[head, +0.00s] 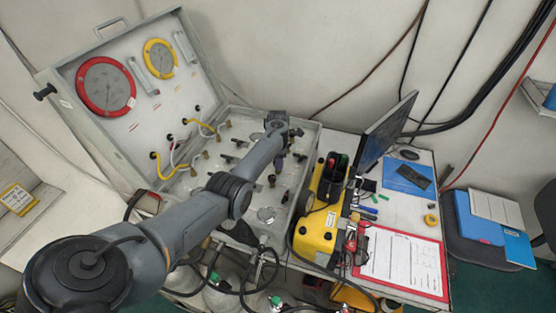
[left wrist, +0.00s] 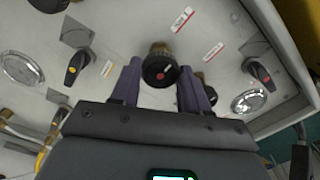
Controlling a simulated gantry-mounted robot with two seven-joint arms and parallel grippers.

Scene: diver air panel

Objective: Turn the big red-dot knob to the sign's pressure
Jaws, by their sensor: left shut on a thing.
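The black knob with a red dot (left wrist: 160,70) is in the upper middle of the left wrist view, on the light panel face. My left gripper (left wrist: 163,82) has one purple finger on each side of it and is shut on it. In the head view my left gripper (head: 277,121) is over the right part of the open panel case (head: 309,137) and hides the knob. A red-rimmed gauge (head: 105,86) and a yellow-rimmed gauge (head: 160,58) are in the raised lid; their readings are too small to tell. A yellow-bordered sign (head: 18,199) is at the far left, its text unreadable. My right gripper is not in view.
A smaller yellow-marked knob (left wrist: 74,70) and a red-marked knob (left wrist: 262,75) flank the gripper. Yellow hoses (head: 165,172) run from lid to panel.

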